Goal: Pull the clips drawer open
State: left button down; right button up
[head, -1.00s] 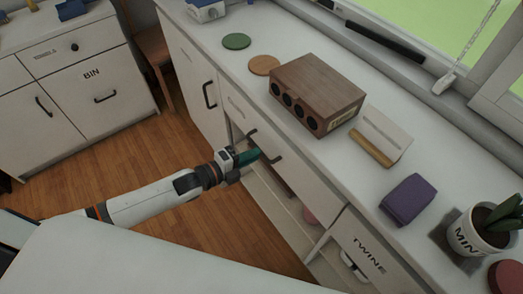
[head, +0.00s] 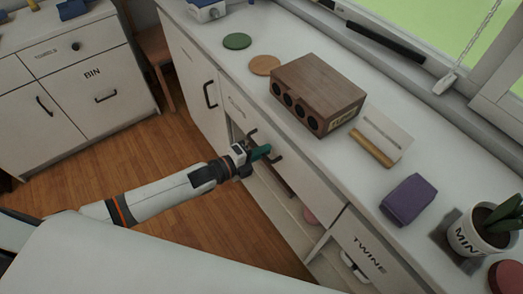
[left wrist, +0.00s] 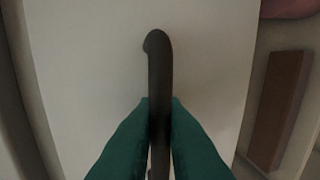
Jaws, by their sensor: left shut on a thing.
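The drawer (head: 292,170) has a white front with a dark bar handle (head: 277,158), set under the countertop. The small label at its left end is too blurred to read. My left gripper (head: 261,152), with green fingers, is shut on the handle. In the left wrist view the dark handle (left wrist: 158,75) runs between the two green fingers (left wrist: 159,125), with the white drawer front (left wrist: 95,65) behind it. Part of the handle is hidden by the fingers. My right gripper is not in view.
On the countertop stand a wooden box with round holes (head: 318,88), a purple block (head: 407,199) and a plant pot (head: 481,236). Below the drawer is an open shelf with a pink thing (head: 310,215). The TWINE drawer (head: 372,258) is at right. Wooden floor in front is clear.

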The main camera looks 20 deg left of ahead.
pick_arm(q)
jog(key=f+p+v, duration=0.2)
jog(key=p+v, duration=0.1)
jog(key=v, duration=0.7)
jog(key=f+p+v, duration=0.2)
jog(key=p+v, duration=0.1)
jog(key=v, duration=0.7)
jog(key=shift+s+a, duration=0.4)
jog(key=shift+s, duration=0.2)
jog(key=shift+f, duration=0.15)
jog(key=c, duration=1.8)
grip_release()
jog(key=v, duration=1.2)
